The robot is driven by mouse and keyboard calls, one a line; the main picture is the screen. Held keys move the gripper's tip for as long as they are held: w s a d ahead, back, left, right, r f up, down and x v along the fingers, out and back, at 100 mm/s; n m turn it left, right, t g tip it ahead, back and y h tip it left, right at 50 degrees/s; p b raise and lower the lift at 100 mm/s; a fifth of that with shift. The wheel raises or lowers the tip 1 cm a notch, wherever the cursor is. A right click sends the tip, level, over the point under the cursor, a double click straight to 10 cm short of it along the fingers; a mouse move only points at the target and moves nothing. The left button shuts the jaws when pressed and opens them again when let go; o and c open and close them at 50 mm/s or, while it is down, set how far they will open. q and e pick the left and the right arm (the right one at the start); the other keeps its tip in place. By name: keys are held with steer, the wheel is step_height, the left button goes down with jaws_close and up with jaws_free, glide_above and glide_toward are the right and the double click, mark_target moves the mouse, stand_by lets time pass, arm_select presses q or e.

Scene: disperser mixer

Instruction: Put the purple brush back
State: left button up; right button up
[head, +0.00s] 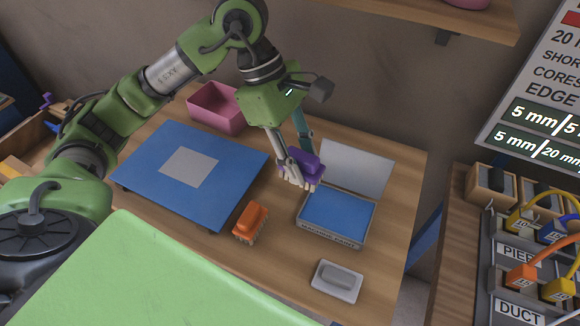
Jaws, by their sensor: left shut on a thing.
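The purple brush (306,166) is in the fingers of my left gripper (297,172). The gripper is shut on it, and the fingers hide part of it. My right gripper does not show.
An orange brush (251,221) stands on the wooden table (285,270) beside a blue board (225,165). A grey block (336,281) lies near the front. A pink bin (216,106) is at the back. A rack with coloured plugs (524,277) stands at the right.

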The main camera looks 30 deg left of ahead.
arm_select(q)
steer(key=shift+w+a+f+n, duration=0.15)
steer(key=shift+a+n, duration=0.15)
steer(key=shift+n, duration=0.2)
steer(key=w+a+f+p, duration=0.1)
steer(key=w+a+f, duration=0.1)
steer(key=w+f, duration=0.1)
steer(key=w+a+f+p, duration=0.1)
steer(key=w+a+f, duration=0.1)
steer(key=w+a, duration=0.1)
steer(key=w+a+f+p, duration=0.2)
steer(key=w+f, duration=0.1)
steer(key=w, duration=0.1)
steer(key=shift+w+a+f, duration=0.25)
steer(key=shift+w+f, duration=0.05)
steer(key=shift+f, duration=0.05)
steer(key=shift+w+a+f, duration=0.2)
steer(key=shift+w+f, duration=0.1)
steer(key=shift+f, duration=0.15)
step_height(320, 180, down, 3)
steer(key=shift+p, duration=1)
steer(key=shift+f, duration=0.1)
